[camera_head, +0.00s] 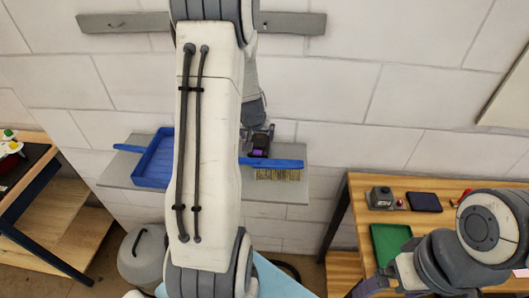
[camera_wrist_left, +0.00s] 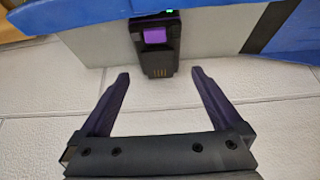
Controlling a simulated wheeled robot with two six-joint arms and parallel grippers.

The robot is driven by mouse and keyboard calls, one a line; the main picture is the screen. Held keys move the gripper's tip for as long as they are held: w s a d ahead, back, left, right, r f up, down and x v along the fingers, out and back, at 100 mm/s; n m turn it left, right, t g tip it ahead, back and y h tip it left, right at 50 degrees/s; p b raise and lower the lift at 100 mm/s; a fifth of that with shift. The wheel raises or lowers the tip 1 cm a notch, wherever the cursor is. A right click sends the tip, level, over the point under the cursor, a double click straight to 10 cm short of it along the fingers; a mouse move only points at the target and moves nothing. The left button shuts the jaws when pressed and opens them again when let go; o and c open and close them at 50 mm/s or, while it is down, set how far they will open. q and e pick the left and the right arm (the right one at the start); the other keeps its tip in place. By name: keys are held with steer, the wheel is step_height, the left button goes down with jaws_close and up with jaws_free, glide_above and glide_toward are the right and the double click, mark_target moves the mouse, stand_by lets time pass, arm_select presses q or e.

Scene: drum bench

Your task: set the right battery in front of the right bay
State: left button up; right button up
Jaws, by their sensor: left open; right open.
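A dark battery-like block (camera_wrist_left: 156,45) with a purple patch, gold contacts and a small green light sits at the grey shelf in the left wrist view. In the head view, dark and purple parts (camera_head: 262,140) show there, but I cannot separate block from gripper. My left gripper (camera_wrist_left: 158,80) is open and empty, its fingertips just short of the block and to either side of it. My right gripper (camera_head: 370,285) is at the lower right, partly cut off by the frame, with nothing seen in it. I cannot make out a right bay.
A blue dustpan (camera_head: 155,160) and a blue brush (camera_head: 285,163) lie on the wall shelf (camera_head: 228,187). The right table holds a grey device (camera_head: 380,198), a dark tablet (camera_head: 424,202) and a green tray (camera_head: 389,240). My left arm hides the shelf's middle.

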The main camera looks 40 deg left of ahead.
mark_target(259, 142)
arm_select(q)
steer(key=shift+b+x, duration=0.3)
steer(key=shift+x, duration=0.8)
steer(key=x, duration=0.1)
steer(key=b+x, duration=0.1)
steer(key=x, duration=0.1)
steer(key=b+x, duration=0.1)
steer(key=shift+s+d+f, duration=0.2)
steer(key=shift+d+f, duration=0.05)
steer(key=shift+f, duration=0.1)
steer(key=shift+w+a+f, duration=0.1)
steer(key=shift+w+f, duration=0.05)
steer(key=shift+f, duration=0.1)
steer(key=shift+r, duration=0.1)
jaws_close()
